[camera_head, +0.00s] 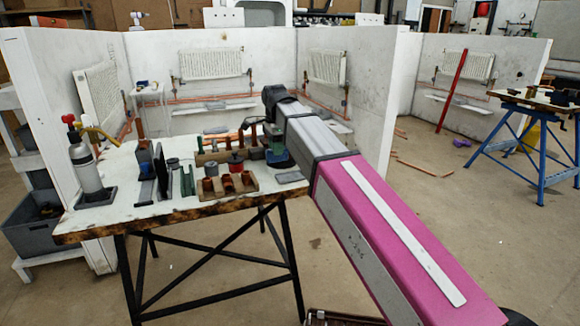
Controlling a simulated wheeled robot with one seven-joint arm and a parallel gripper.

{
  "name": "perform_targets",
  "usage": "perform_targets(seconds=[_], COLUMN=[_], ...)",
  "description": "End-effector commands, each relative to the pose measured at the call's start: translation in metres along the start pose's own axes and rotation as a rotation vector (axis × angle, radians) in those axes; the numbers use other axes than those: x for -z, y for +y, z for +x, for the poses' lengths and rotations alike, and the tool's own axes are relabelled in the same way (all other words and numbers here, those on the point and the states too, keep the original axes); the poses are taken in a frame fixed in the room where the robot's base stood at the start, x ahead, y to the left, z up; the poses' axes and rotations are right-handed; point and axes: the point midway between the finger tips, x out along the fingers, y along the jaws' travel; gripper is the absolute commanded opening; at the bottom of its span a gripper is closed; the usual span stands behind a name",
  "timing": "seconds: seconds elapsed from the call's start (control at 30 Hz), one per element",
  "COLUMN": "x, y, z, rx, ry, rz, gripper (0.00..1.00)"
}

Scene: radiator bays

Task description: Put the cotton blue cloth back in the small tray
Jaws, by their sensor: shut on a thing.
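My arm reaches over the workbench from the lower right, and its wrist bends down above the bench's right back part. My gripper (272,128) shows small and dark under the wrist, partly hidden by my own arm. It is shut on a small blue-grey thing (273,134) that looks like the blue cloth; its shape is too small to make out. A small wooden tray (228,194) with copper-coloured fittings in it lies at the front of the bench, left of and nearer than my gripper. A second wooden tray is partly seen behind it.
The workbench (120,212) also bears a grey gas bottle (86,165) at the left, upright dark and green pieces, a red-topped pot (236,164) and a flat grey plate (289,177). White partition walls with radiators stand behind. A blue trestle (540,160) is far right; floor between is mostly clear.

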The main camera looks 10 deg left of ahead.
Motion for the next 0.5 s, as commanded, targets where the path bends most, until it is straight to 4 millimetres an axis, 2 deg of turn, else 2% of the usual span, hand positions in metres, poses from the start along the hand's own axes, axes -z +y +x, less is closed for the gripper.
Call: perform_targets(seconds=[0.03,0.2,0.5], x=[0.011,0.036,0.046], y=[0.005,0.011,0.013], z=[0.007,0.022,0.036], rx=[-0.002,0.000,-0.001], ry=[0.000,0.000,0.000], rz=[0.004,0.002,-0.001], gripper=[0.10,0.10,0.10])
